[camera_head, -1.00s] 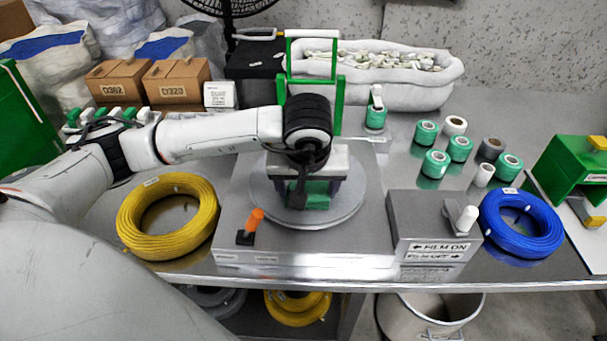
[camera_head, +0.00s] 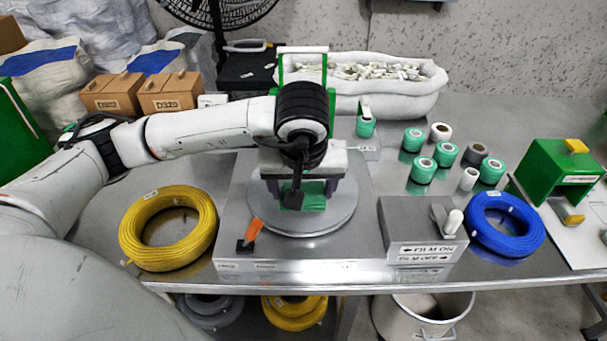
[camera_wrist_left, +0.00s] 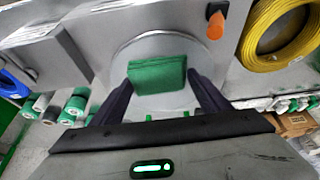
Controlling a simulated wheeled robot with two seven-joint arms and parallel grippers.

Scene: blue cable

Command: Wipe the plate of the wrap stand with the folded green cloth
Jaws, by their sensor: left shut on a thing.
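The folded green cloth (camera_wrist_left: 158,75) is between the fingers of my left gripper (camera_wrist_left: 157,88), which is shut on it. In the head view the cloth (camera_head: 303,197) shows below my left gripper (camera_head: 300,193), over the round grey plate (camera_head: 337,216) of the wrap stand (camera_head: 310,266). The cloth seems to lie on the plate, but I cannot tell for sure whether it touches. My left wrist hides the plate's back part. My right gripper is not in view.
An orange-tipped lever (camera_head: 251,234) stands at the stand's front left. A yellow cable coil (camera_head: 168,258) lies left of the stand. A film switch box (camera_head: 408,220) and a blue cable coil (camera_head: 503,240) lie to the right. Several green rolls (camera_head: 423,170) stand behind.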

